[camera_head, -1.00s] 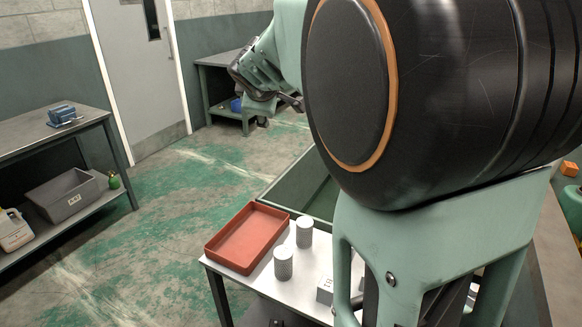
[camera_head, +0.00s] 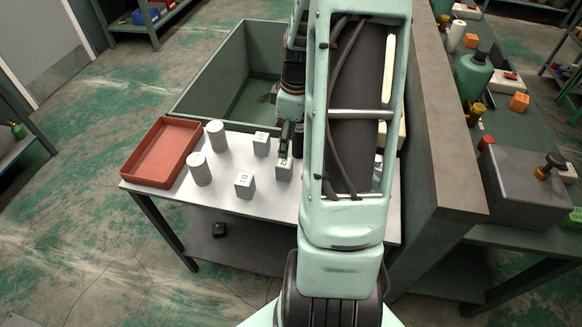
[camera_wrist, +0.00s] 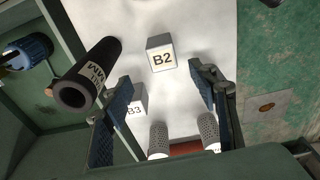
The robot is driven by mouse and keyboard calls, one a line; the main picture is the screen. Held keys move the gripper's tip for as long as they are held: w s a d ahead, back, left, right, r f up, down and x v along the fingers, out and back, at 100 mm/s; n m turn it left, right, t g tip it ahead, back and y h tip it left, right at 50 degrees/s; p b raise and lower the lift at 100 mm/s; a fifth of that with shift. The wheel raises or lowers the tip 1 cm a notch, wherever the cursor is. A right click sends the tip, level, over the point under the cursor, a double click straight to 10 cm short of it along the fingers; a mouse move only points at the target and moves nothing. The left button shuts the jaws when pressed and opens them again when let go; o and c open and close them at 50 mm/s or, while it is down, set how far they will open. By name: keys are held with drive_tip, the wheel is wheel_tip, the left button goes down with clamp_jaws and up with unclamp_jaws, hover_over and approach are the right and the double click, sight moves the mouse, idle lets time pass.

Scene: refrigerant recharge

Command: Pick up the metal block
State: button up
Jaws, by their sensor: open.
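Small pale metal blocks stand on the white table. Block B2 (camera_head: 284,171) is partly behind my gripper (camera_head: 287,139) in the head view. Block B1 (camera_head: 245,186) stands nearer the front edge, and another block (camera_head: 261,145) stands farther back. In the wrist view, block B2 (camera_wrist: 161,53) lies ahead of my gripper (camera_wrist: 161,82), between the lines of the two fingers but beyond their tips. Block B3 (camera_wrist: 136,100) shows beside the left finger. My gripper is open with nothing between its fingers.
Two knurled cylinders (camera_head: 199,169) (camera_head: 216,135) stand beside the red tray (camera_head: 136,180). A black tube (camera_wrist: 90,72) is close to the left finger in the wrist view. A green bin (camera_head: 190,108) lies behind the table, and a partition (camera_head: 447,130) rises at right.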

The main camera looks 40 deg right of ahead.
sight(285, 162)
drive_tip(key=shift+s+f, duration=0.2)
drive_tip(key=shift+f, duration=0.2)
drive_tip(key=shift+w+a+f+p, duration=0.15)
drive_tip(key=shift+f+p, duration=0.05)
drive_tip(key=shift+f, duration=1.5)
drive_tip(key=shift+w+a+f+p, duration=0.1)
drive_tip(key=shift+w+f+p, duration=0.1)
drive_tip(key=shift+f, duration=1.5)
drive_tip(key=shift+w+a+f+p, duration=0.15)
drive_tip(key=shift+f+p, duration=0.05)
drive_tip(key=shift+f, duration=1.5)
drive_tip(key=shift+c, duration=0.7)
clamp_jaws()
drive_tip(key=shift+r, duration=0.1)
